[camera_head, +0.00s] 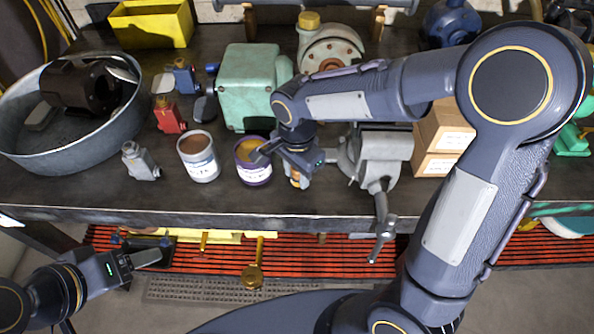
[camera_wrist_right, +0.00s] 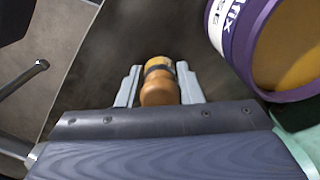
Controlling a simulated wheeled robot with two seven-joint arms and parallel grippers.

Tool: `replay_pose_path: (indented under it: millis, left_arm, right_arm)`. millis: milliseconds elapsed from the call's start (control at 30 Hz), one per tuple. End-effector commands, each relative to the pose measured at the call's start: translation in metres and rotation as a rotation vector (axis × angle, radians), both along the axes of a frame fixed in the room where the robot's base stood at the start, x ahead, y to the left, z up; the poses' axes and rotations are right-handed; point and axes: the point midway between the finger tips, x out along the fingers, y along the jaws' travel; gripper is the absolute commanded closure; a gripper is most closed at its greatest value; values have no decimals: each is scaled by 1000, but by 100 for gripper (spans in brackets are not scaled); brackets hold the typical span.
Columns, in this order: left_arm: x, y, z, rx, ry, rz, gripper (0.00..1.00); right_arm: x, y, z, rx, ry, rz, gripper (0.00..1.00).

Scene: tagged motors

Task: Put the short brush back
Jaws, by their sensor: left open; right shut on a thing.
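My right gripper (camera_head: 290,160) is over the bench, just right of the purple-rimmed can (camera_head: 256,176). In the right wrist view the gripper (camera_wrist_right: 158,88) is shut on a short wooden-handled piece (camera_wrist_right: 160,92) with a dark band, which I take for the short brush; its far end is hard to make out. In the head view a small orange part of it (camera_head: 296,182) shows below the gripper. The can also shows at upper right in the wrist view (camera_wrist_right: 232,40). My left gripper (camera_head: 152,260) is open and empty, low in front of the bench.
A white can (camera_head: 201,168) with brown contents stands left of the purple one. A grey vise (camera_head: 385,155) stands right of my right gripper. A metal tub (camera_head: 60,145), small motors (camera_head: 168,115), a green housing (camera_head: 246,85) and cardboard boxes (camera_head: 440,140) occupy the bench.

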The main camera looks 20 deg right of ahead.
Motion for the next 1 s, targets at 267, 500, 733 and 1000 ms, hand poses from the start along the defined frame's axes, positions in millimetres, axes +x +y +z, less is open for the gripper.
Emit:
replay_pose_path:
  millis: [267,500,733,1000]
  left_arm:
    - [0,0,-1,0,0,0,33]
    - [0,0,3,0,0,0,33]
    - [0,0,4,0,0,0,33]
    - [0,0,6,0,0,0,33]
  right_arm:
    - [0,0,-1,0,1,0,45]
    - [0,0,3,0,0,0,45]
    - [1,0,36,3,-7,0,45]
    - [0,0,93,1,-4,1,45]
